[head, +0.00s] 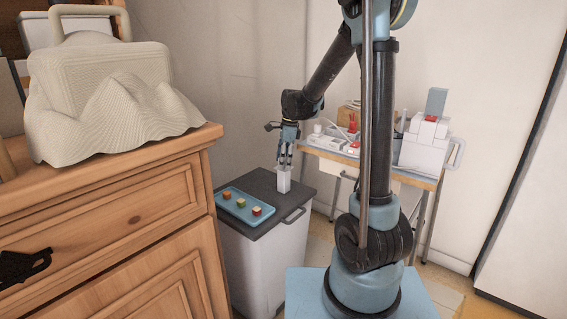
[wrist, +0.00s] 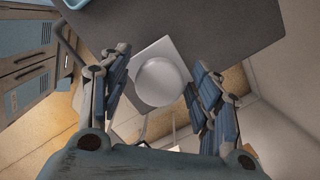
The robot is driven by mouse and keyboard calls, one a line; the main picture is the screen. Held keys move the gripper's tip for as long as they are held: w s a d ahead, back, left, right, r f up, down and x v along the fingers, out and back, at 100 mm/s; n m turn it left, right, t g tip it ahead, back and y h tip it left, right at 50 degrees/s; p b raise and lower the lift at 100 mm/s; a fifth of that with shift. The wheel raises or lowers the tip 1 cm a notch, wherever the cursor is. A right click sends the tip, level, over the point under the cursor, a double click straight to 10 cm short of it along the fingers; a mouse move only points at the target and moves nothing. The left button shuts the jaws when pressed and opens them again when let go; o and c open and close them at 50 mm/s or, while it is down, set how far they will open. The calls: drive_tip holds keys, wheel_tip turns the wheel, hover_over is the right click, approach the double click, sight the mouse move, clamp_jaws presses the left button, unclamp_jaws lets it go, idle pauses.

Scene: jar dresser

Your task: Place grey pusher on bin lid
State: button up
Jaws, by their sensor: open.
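The grey pusher (head: 284,180), a pale block, stands upright on the dark grey bin lid (head: 268,186), near its back right part. In the wrist view the pusher (wrist: 160,82) shows from above as a square plate with a round top, over the dark lid (wrist: 220,25). My gripper (head: 285,164) points down right above the pusher. In the wrist view my gripper (wrist: 160,85) is open, with one finger on each side of the pusher and a visible gap to the right finger. Whether the left finger touches it I cannot tell.
A blue tray (head: 233,214) with three small coloured cubes lies on the lid's left part. A handle (head: 294,215) is at the lid's front right. A wooden dresser (head: 120,215) with a draped pale object stands left. A cluttered side table (head: 385,170) stands behind right.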

wheel_tip(320, 180, up, 12)
drive_tip(key=d, duration=0.2)
drive_tip(key=s+d+n, duration=0.4)
drive_tip(key=s+d, duration=0.3)
drive_tip(key=s, duration=0.1)
drive_tip(key=s+d+f+n, duration=0.4)
drive_tip(key=s, duration=0.4)
drive_tip(key=s+d+f+n+t+h, duration=0.1)
drive_tip(key=s+d+f+n, duration=0.3)
drive_tip(key=s, duration=0.4)
drive_tip(key=s+d+f+n+t, duration=0.1)
drive_tip(key=s+d+f+n, duration=0.3)
drive_tip(key=s, duration=0.3)
drive_tip(key=shift+s+d+f+n+h, duration=0.2)
drive_tip(key=shift+s+f+n+h, duration=0.2)
drive_tip(key=shift+f, duration=0.4)
